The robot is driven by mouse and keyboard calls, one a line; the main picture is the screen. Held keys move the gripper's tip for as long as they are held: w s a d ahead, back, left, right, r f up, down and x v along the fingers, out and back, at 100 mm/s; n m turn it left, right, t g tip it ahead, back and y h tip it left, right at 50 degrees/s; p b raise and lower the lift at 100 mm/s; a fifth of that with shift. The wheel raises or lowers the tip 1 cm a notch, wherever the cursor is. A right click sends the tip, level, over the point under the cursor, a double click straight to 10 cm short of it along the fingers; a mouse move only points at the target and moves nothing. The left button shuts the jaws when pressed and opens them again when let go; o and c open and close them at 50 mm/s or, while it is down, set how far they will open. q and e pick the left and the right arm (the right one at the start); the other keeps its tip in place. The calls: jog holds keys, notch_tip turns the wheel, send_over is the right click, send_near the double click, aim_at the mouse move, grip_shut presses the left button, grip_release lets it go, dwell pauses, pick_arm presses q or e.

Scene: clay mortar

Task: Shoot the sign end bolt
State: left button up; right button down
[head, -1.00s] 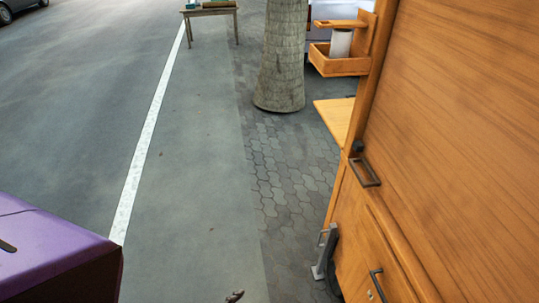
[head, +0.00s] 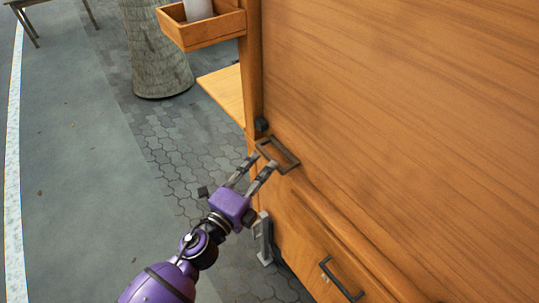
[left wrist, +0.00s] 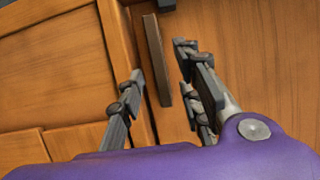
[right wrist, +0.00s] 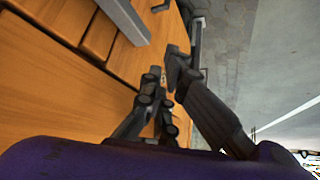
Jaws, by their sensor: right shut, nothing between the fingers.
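A dark rectangular metal loop (head: 278,155), which looks like the bolt's handle, lies at the near corner edge of the wooden stall (head: 400,110). A small black block (head: 261,124) sits just above it. My left gripper (head: 260,165) is open at the loop's near-left side. In the left wrist view, a bar of the loop (left wrist: 157,60) shows in the gap between the left fingers (left wrist: 160,68). I cannot tell whether they touch it. My right gripper (right wrist: 163,68) is shut and empty close to the wooden panels; it is not in the head view.
A drawer handle (head: 341,279) is on the stall's lower front. A grey metal bracket (head: 265,238) stands by its lower corner. A wooden box with a white roll (head: 198,9) and a shelf (head: 222,88) jut out beyond.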

aim_at(268, 159)
pick_arm(q)
jog(key=x, duration=0.4)
jog(key=shift+w, duration=0.3)
jog(key=shift+w+d, duration=0.2)
jog(key=shift+w, duration=0.2)
pick_arm(e)
jog(key=shift+w+a+r, duration=0.1)
jog(key=shift+w+r, duration=0.15)
jog(key=shift+w, duration=0.25)
jog(key=shift+w+a+r, duration=0.1)
jog(key=shift+w+r, duration=0.1)
jog(key=shift+w, duration=0.3)
pick_arm(q)
grip_shut()
pick_arm(e)
jog(key=shift+s+f, duration=0.1)
jog(key=shift+s, duration=0.35)
pick_arm(q)
jog(key=shift+w+a, duration=0.1)
